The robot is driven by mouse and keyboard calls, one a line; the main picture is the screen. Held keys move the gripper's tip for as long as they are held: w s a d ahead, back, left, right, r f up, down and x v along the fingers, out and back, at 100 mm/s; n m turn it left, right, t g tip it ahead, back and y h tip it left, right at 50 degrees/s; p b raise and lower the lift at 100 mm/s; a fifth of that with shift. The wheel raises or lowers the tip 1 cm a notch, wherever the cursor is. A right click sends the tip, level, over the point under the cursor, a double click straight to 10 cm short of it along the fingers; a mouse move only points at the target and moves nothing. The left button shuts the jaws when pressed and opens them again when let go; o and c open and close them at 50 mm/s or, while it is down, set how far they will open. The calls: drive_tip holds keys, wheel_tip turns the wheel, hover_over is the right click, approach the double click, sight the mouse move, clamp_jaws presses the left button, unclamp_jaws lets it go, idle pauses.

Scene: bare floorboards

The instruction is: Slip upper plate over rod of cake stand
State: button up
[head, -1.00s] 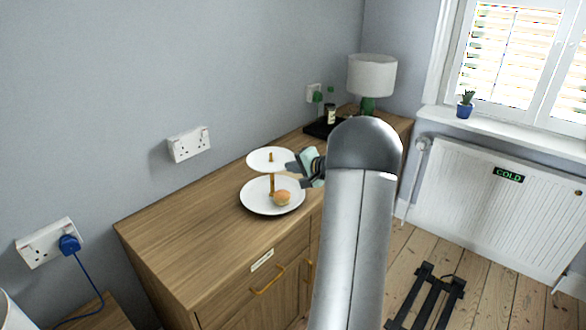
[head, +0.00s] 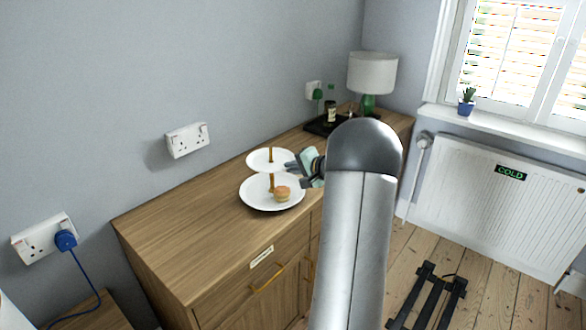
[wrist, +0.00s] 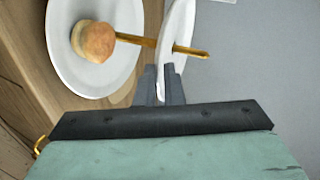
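The upper plate (head: 258,161) is white and round. It sits around the golden rod (head: 271,181), whose tip stands out above it. In the wrist view, the rod (wrist: 188,50) passes through the upper plate (wrist: 178,28), seen nearly edge-on. My gripper (head: 291,167) comes from the right and is shut on the plate's near rim; its fingers (wrist: 161,76) are on either side of that rim. The larger lower plate (head: 257,202) rests on the cabinet with a gap below the upper plate. The hole's edge is too small to judge for contact.
A round bun (head: 282,193) lies on the lower plate beside the rod. The wooden cabinet (head: 190,230) is clear at left. A black tray (head: 322,127) with a bottle and a lamp (head: 371,75) stand at the back. The wall is behind.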

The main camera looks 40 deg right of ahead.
drive_tip(key=o, duration=0.3)
drive_tip(key=b+v, duration=0.2)
drive_tip(key=v, duration=1.5)
drive_tip(key=shift+s+r, duration=0.2)
